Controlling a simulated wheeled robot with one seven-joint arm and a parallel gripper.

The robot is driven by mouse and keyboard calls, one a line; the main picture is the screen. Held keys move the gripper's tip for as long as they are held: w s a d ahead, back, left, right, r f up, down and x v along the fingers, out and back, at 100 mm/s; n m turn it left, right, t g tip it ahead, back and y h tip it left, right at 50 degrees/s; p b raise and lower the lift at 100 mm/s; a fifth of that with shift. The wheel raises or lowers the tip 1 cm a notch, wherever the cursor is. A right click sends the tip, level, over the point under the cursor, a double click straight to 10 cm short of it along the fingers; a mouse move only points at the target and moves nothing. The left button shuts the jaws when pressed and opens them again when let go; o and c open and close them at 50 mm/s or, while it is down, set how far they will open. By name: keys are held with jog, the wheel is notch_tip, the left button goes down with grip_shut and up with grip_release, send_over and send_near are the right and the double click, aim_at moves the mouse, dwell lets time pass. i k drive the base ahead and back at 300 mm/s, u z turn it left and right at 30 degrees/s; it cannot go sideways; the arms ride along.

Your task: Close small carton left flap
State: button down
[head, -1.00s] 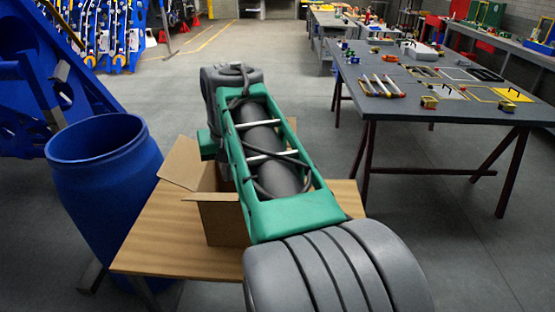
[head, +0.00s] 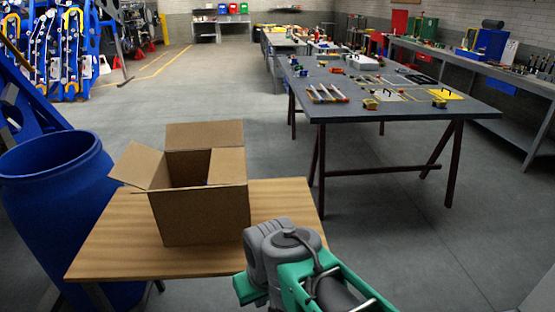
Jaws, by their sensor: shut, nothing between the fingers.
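The small brown carton (head: 203,215) stands open on a wooden table. Its left flap (head: 139,166) sticks outward to the left. Its back flap (head: 204,135) stands up at the rear. Another panel (head: 228,165) shows at the right side of the opening; I cannot tell just how it is folded. The inside is mostly hidden. My arm's grey and green links are at the bottom right, in front of the carton and to its right. My gripper is not in view.
The wooden table top (head: 120,245) is bare around the carton. A blue barrel (head: 60,190) stands close to the table's left side. A grey workbench (head: 350,105) with tools is at the back right. Open floor lies between the two tables.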

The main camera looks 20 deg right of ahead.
aim_at(227, 165)
jog(key=u, duration=0.25)
jog(key=i, duration=0.65)
jog(key=u, duration=0.45)
